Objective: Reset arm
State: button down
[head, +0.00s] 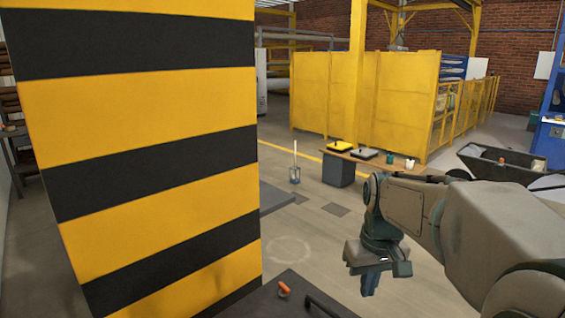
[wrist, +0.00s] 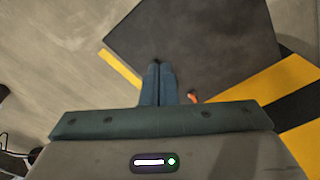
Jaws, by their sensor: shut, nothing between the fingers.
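My arm reaches in from the right side of the head view, bent at the elbow, with my gripper (head: 369,284) hanging downward over the floor. In the wrist view my gripper (wrist: 158,65) shows its two blue-grey fingers pressed together, with nothing between them. Below the fingers is a dark flat surface (wrist: 200,35), and they touch nothing that I can see. A small orange object (wrist: 193,97) lies on that surface just right of the fingers; it also shows at the bottom of the head view (head: 284,288).
A big yellow-and-black striped block (head: 140,150) fills the left of the head view, close to me. A low table (head: 385,161) with several items stands farther back, and a dark cart (head: 500,167) stands at right. Open floor (head: 325,235) lies between.

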jog(key=s+a+f+m+t, duration=0.1)
jog(key=s+f, duration=0.1)
jog(key=s, duration=0.4)
jog(key=s+a+f+m+t, duration=0.1)
jog(key=s+f, duration=0.2)
jog(key=s, duration=0.4)
jog(key=shift+s, duration=0.2)
